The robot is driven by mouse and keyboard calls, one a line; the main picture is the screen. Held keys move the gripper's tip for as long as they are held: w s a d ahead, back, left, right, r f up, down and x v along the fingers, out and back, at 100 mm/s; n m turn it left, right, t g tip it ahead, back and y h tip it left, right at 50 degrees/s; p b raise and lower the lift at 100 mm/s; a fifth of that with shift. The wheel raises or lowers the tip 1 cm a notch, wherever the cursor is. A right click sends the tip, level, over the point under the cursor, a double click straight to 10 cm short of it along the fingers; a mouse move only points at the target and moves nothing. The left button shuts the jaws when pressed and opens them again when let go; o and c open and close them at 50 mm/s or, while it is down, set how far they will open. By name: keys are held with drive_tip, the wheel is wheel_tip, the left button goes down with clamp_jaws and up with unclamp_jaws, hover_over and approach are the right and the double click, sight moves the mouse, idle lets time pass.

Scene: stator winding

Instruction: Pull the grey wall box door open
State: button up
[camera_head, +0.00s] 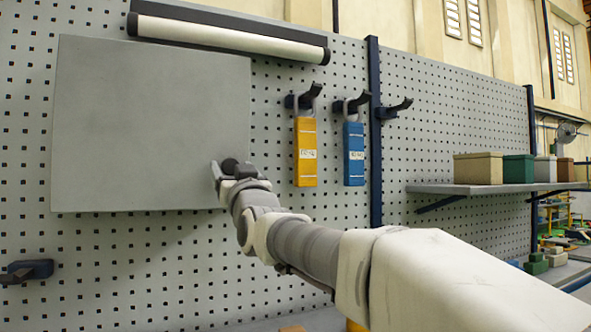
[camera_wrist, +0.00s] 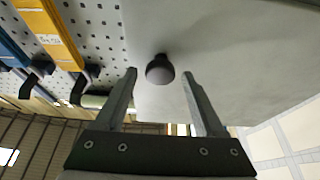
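The grey wall box door (camera_head: 150,120) is a large flat panel on the pegboard at the left of the head view, and it looks shut. Its round dark knob (camera_head: 229,165) sits near the door's lower right edge. In the wrist view the knob (camera_wrist: 160,70) stands out from the door (camera_wrist: 230,50). My gripper (camera_head: 222,172) is at the knob in the head view. In the wrist view its two fingers are spread apart, with the knob between and just beyond the tips (camera_wrist: 160,74). There are visible gaps on both sides of the knob.
A yellow tag (camera_head: 306,150) and a blue tag (camera_head: 353,152) hang on hooks right of the door. A lamp tube (camera_head: 230,38) is mounted above it. A shelf (camera_head: 480,188) with several boxes is at the right. An empty hook (camera_head: 28,271) is at lower left.

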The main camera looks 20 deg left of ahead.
clamp_jaws()
idle(1.2)
